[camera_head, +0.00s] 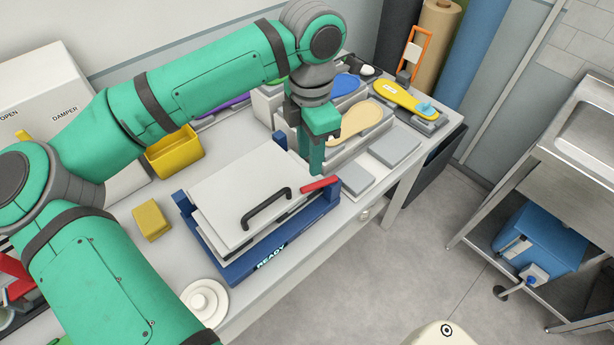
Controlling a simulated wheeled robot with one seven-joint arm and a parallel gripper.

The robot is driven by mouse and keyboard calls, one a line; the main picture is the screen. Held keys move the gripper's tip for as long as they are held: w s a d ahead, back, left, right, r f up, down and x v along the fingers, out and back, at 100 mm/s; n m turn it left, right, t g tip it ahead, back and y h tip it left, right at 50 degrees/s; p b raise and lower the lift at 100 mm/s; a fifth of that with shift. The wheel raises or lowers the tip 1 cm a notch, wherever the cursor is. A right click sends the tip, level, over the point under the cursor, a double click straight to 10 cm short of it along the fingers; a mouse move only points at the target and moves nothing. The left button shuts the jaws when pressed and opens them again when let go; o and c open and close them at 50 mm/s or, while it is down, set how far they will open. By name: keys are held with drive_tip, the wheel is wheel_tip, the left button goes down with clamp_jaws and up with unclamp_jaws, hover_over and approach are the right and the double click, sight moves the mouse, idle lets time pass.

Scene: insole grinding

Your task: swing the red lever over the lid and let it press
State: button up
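The press has a blue base (245,266) with a READY label on its front. Its pale lid (232,190) lies over the base, with a black handle (266,207) on top; a gap shows between the lid and the layer below along the front. The red lever (319,185) sticks out at the right side of the press, beside the lid and not across it. My gripper (316,168) points down just above the lever, and the fingertips look close to it. Contact and finger opening cannot be made out.
A yellow bin (174,152) and a yellow block (151,219) stand left of the press. A white round dish (204,301) sits at the front left. Grey pads (393,148) and insoles on stands (361,122) lie behind and right.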

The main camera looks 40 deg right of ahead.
sight(313, 186)
drive_tip(key=f, duration=0.7)
drive_tip(key=shift+s+d, duration=0.35)
drive_tip(key=shift+w+a+f, duration=0.1)
drive_tip(key=shift+f, duration=0.7)
clamp_jaws()
